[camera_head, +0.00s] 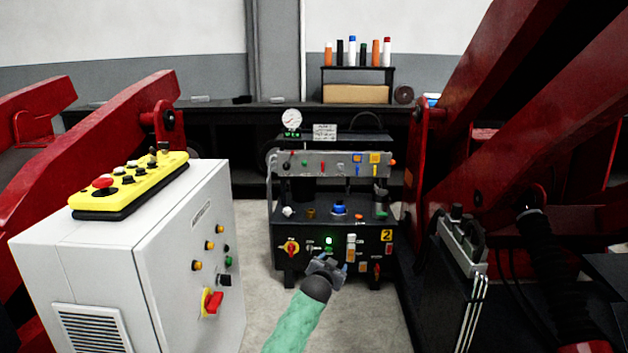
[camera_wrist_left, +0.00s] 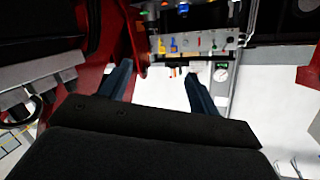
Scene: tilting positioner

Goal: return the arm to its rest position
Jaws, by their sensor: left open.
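My left gripper (camera_head: 332,266) is in the lower middle of the head view, at the end of my green-sleeved arm. It appears in front of the lower face of the black control unit (camera_head: 332,215). In the left wrist view the same gripper (camera_wrist_left: 157,72) has its two blue-grey fingers spread apart, with nothing between them. Beyond the fingers, the panel with coloured knobs (camera_wrist_left: 190,43) shows near the top edge. I cannot tell whether the fingertips touch the unit. My right gripper is not in view.
A white cabinet (camera_head: 185,255) with a yellow button box (camera_head: 130,185) stands at left. Red steel beams (camera_head: 480,120) rise at right, and another red beam (camera_head: 90,140) lies behind the cabinet. A dark bench (camera_head: 240,145) runs along the back. Bare floor (camera_head: 262,290) shows between cabinet and unit.

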